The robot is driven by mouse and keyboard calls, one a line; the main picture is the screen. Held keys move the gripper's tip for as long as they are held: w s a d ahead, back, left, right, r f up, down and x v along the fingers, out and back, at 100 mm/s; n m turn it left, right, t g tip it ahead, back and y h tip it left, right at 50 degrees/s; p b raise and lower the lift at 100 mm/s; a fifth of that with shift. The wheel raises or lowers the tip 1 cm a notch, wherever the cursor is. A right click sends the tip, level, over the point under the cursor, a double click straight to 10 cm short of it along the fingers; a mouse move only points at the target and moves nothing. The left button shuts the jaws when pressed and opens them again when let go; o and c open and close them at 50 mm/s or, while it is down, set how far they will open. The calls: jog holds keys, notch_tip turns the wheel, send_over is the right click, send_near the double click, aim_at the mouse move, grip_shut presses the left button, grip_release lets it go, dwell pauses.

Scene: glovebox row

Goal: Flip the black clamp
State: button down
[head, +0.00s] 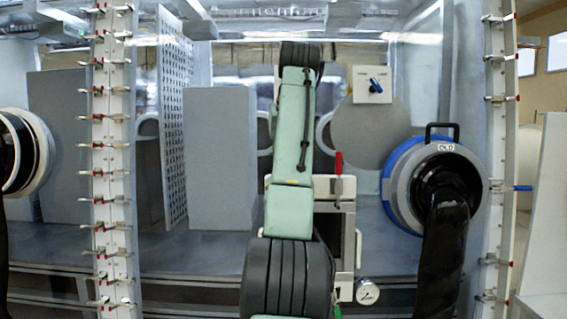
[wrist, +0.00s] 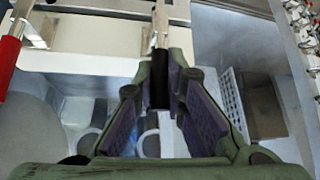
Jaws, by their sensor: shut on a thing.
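The black clamp (wrist: 160,85) shows in the wrist view as a black grip on a metal lever, near the middle of the picture. My gripper (wrist: 158,76) has its two fingers on either side of the black grip, shut on it. The lever runs up from the grip towards a pale box edge. In the head view, the black clamp and my fingertips are hidden behind my own arm.
A red-handled clamp (head: 339,165) stands upright just right of my arm; its handle (wrist: 9,60) is at the wrist view's left edge. A gauge (head: 367,291) hangs below. A blue-ringed glove port (head: 401,187) labelled OLD is at the right, with a black glove hanging.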

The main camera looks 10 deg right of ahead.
jog(key=c, duration=1.6)
grip_release()
jog(key=shift+c, duration=0.2)
jog(key=shift+w, duration=0.2)
